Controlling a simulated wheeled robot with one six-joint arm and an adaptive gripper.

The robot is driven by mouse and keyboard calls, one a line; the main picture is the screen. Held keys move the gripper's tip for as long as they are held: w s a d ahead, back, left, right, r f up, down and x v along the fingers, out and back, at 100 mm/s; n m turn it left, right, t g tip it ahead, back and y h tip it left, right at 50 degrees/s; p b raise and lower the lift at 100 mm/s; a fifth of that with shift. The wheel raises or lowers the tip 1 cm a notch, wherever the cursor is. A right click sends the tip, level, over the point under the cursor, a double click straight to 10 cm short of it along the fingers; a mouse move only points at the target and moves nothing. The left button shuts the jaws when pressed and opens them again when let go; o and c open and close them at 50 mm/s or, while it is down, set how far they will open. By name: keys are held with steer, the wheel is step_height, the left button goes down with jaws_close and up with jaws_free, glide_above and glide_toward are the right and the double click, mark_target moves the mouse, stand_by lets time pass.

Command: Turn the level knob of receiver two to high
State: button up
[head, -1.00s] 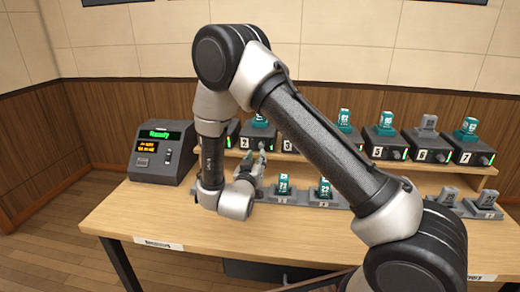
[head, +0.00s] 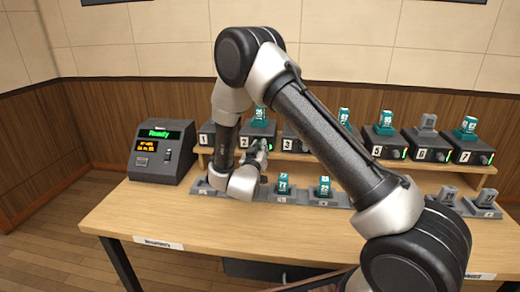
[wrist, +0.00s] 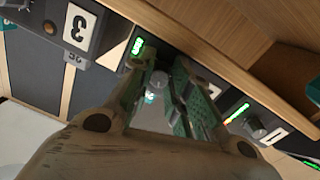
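Receiver two (head: 258,136) stands on the shelf with a teal bodypack in its top; my gripper partly covers its front in the head view. Its level knob (wrist: 155,84) is small and grey and shows between my fingers in the wrist view. Its green level light (wrist: 137,45) shows beside the left finger. My gripper (wrist: 160,88) is open, with one finger on each side of the knob and a gap visible. I cannot tell whether either finger touches it. In the head view my gripper (head: 262,155) is just in front of receiver two.
Receiver one (head: 206,138) is to the left. Receiver three (wrist: 78,32) shows beside my gripper in the wrist view. A row of charger slots with bodypacks (head: 283,188) lies below, along the table (head: 190,220). A grey console (head: 162,152) reading Ready stands at the far left.

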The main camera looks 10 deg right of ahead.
steer(key=shift+m, duration=2.4)
jaws_close()
steer(key=o, duration=0.6)
jaws_free()
steer(key=shift+c, duration=0.2)
steer(key=shift+s+a, duration=0.1)
steer(key=v, duration=1.1)
steer(key=shift+s, duration=0.4)
steer(key=shift+a+r, duration=0.1)
steer(key=shift+r, duration=0.05)
